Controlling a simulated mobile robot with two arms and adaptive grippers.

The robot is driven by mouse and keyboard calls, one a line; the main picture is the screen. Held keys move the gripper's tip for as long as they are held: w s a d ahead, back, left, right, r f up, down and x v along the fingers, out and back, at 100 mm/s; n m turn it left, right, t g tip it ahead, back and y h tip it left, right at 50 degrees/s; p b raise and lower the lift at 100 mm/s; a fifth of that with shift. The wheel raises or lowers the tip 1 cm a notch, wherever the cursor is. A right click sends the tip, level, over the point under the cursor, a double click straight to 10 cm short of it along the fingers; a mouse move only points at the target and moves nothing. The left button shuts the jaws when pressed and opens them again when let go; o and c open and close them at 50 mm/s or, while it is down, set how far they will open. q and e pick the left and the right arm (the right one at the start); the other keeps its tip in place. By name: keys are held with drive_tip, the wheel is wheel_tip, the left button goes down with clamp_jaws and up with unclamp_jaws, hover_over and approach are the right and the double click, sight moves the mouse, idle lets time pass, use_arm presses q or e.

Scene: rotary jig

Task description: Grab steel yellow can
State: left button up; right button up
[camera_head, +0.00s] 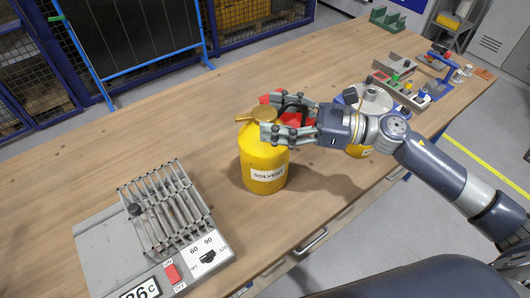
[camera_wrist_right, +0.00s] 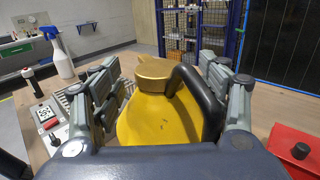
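The yellow can (camera_head: 264,168), labelled SOLVENT, stands upright on the wooden workbench, with a brass-coloured cap and spout on top. In the right wrist view the can (camera_wrist_right: 155,122) fills the middle, with its cap and black handle showing. My right gripper (camera_head: 268,115) is at the can's top. Its fingers (camera_wrist_right: 165,88) are spread on both sides of the cap and handle, and it looks open. Contact between the fingers and the can cannot be made out. The gripper hides part of the can's top and handle. My left gripper is not in view.
A grey device with metal racks (camera_head: 160,215) and a red switch stands left of the can. A red object (camera_head: 292,119) is partly hidden behind my right gripper. Fixtures and small parts (camera_head: 400,90) lie at the right. The bench's back left is clear.

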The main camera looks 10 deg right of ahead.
drive_tip(key=shift+s, duration=0.15)
clamp_jaws()
drive_tip(key=shift+s, duration=0.1)
drive_tip(key=shift+r, duration=0.15)
